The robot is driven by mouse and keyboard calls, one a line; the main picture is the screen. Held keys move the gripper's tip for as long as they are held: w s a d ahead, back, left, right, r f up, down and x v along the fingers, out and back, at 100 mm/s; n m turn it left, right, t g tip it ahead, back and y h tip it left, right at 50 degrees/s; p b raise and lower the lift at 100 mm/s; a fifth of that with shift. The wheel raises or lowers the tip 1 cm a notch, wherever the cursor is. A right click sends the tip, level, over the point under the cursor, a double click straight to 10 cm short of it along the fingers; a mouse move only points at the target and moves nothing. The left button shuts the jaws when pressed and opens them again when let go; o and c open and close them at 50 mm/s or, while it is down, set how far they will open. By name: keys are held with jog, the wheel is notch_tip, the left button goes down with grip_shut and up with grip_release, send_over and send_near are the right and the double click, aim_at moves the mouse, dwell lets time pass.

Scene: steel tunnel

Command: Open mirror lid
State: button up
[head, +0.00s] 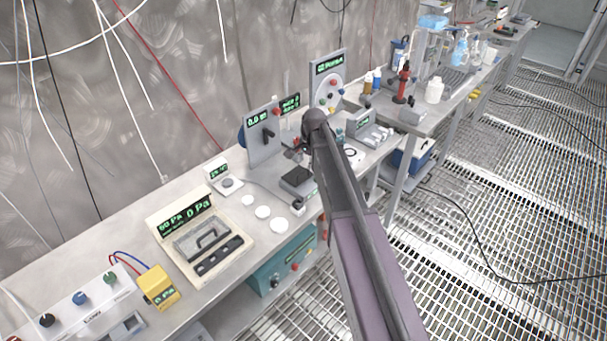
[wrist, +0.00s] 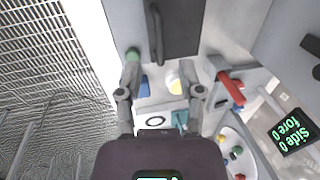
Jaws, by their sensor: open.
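A dark grey lid-like plate (wrist: 185,30) with a black bar handle (wrist: 154,35) lies at the top of the wrist view, on a light grey body. I take it to be the mirror lid; it looks closed. In the head view a dark square plate (head: 297,177) on a small grey unit appears to be the same thing. My gripper (wrist: 160,65) is open in the wrist view, its two fingers apart with nothing held, and the bar handle shows just beyond the fingertips. I cannot tell whether a finger touches it. In the head view my arm hides most of the gripper.
An upright grey panel (head: 263,142) with a black knob stands behind the unit. A round dial panel (head: 328,88) stands farther along the bench. A red lever (wrist: 231,88) is close to the right finger. A cream pressure box (head: 170,217) and white discs (head: 263,212) lie nearer.

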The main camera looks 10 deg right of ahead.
aim_at(303, 172)
jog(key=shift+w+a+f+b, duration=0.15)
jog(key=shift+f+b, duration=0.75)
jog(key=shift+f, duration=0.15)
jog(key=shift+w+a+f+b, duration=0.15)
jog(key=shift+f+b, duration=0.7)
jog(key=shift+f, duration=0.15)
jog(key=shift+d, duration=0.1)
grip_shut()
